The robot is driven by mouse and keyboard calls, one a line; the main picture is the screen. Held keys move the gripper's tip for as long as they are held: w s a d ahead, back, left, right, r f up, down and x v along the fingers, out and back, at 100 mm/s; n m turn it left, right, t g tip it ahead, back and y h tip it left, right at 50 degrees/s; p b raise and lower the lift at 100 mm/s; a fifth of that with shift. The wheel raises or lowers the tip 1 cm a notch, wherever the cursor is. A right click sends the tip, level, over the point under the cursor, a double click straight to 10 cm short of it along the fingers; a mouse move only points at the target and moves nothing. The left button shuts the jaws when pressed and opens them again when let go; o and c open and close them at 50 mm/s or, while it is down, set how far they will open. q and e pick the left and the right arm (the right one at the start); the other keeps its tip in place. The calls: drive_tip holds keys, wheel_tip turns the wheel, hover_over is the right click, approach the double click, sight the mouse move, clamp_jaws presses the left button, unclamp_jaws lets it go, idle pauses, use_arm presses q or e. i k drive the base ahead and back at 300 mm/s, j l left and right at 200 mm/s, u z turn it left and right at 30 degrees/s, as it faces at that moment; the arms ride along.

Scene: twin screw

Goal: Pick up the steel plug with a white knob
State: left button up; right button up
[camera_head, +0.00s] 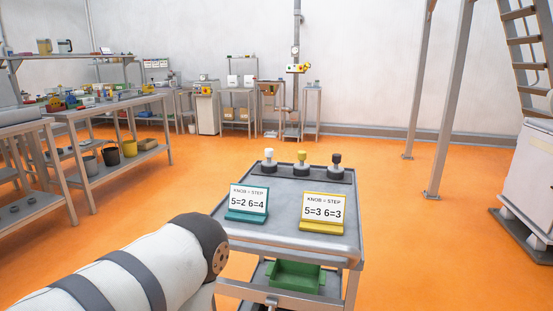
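The steel plug with a white knob (268,155) stands upright at the left end of a dark strip (318,175) along the back of a grey cart top (285,185). A similar plug with a yellow knob (301,156) stands in the middle. One with a black knob (335,159) stands at the right. My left arm reaches in from the lower left, in front of the cart and well short of the plugs. Neither of my grippers shows in this view.
Two cards stand on the cart: a teal-framed one (248,201) reading 5=2 6=4 and a yellow-framed one (323,210) reading 5=3 6=3. A green bin (295,277) sits on the lower shelf. Workbenches (140,102) line the left. Orange floor is clear right of the cart.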

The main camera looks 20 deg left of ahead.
sight(268, 152)
drive_tip(key=j+z, duration=0.2)
drive_tip(key=j, duration=0.3)
drive_tip(key=j+z, duration=0.2)
drive_tip(key=j, duration=0.25)
drive_tip(key=k+j+z, duration=0.2)
drive_tip(key=j, duration=0.25)
drive_tip(key=j+z, duration=0.2)
drive_tip(key=j, duration=0.3)
drive_tip(key=k+j+z, duration=0.2)
drive_tip(key=j, duration=0.25)
drive_tip(key=j+z, duration=0.15)
drive_tip(key=j, duration=0.3)
drive_tip(key=k, duration=0.05)
